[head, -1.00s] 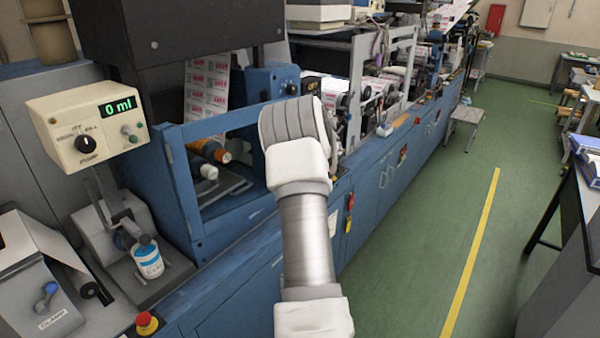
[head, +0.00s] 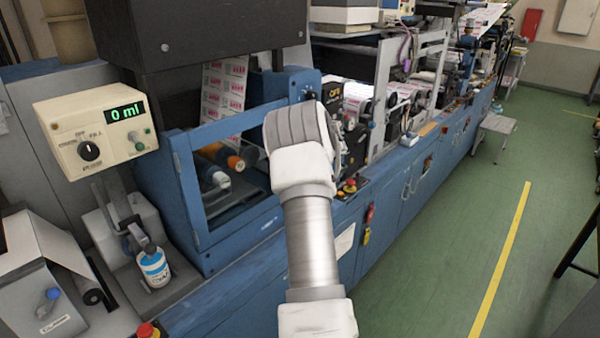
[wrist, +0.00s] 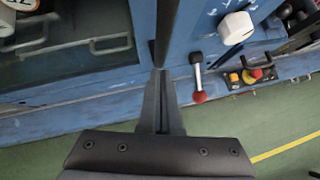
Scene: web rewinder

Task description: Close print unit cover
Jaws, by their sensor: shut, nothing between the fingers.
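The print unit cover appears to be the blue window frame (head: 187,192) on the near end of the blue machine in the head view. Rollers and an orange cylinder show through its opening. I cannot tell how far it stands from closed. In the head view my forearm and wrist cross in front of the frame's right side and hide my gripper. In the wrist view my gripper (wrist: 158,75) has its fingers together and empty. The fingertips overlap the lower end of a blue upright (wrist: 143,28) and a dark bar beside it; whether they touch is unclear.
A red-ball lever (wrist: 198,96), a white knob (wrist: 237,27) and a red stop button (wrist: 255,73) lie right of the fingers. A control box (head: 95,135) reading 0 ml and a bottle (head: 154,266) stand left. Green floor (head: 440,250) is open on the right.

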